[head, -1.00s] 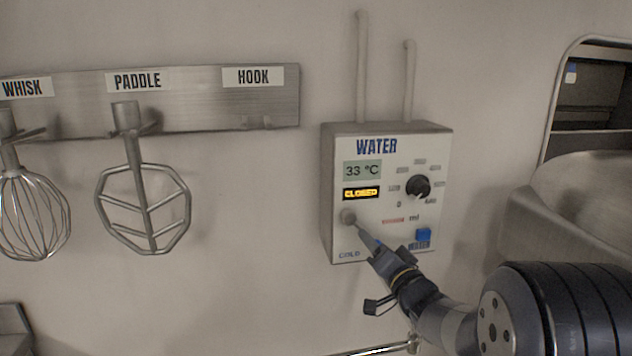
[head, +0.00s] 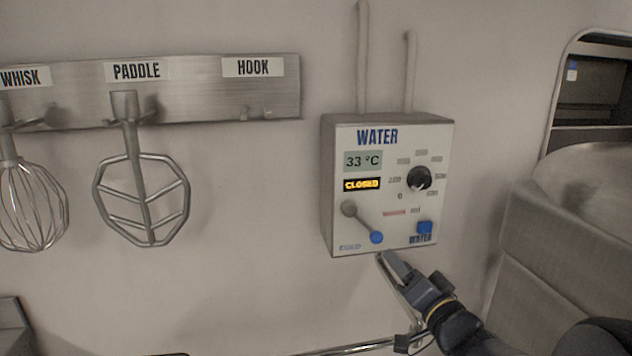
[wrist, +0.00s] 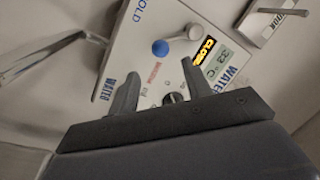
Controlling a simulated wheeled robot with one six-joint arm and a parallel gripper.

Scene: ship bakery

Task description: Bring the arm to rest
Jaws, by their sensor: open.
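My gripper (head: 384,262) is just below the lower edge of the water box in the head view, apart from the lever. In the wrist view my gripper (wrist: 158,84) shows two spread fingers with nothing held between them. The water box (head: 345,240) is on the wall, with a display reading 33 °C and a lit sign reading CLOSED. Its lever (head: 362,221) slants down to the right and ends in a blue knob (head: 376,237). The blue knob also shows in the wrist view (wrist: 160,47), beyond the fingers.
A metal rack (head: 200,95) on the wall at left carries a whisk (head: 32,205) and a paddle (head: 142,200); its hook place is bare. Two pipes rise above the box. A metal basin or housing (head: 580,190) stands at right. A rail (head: 350,348) runs below.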

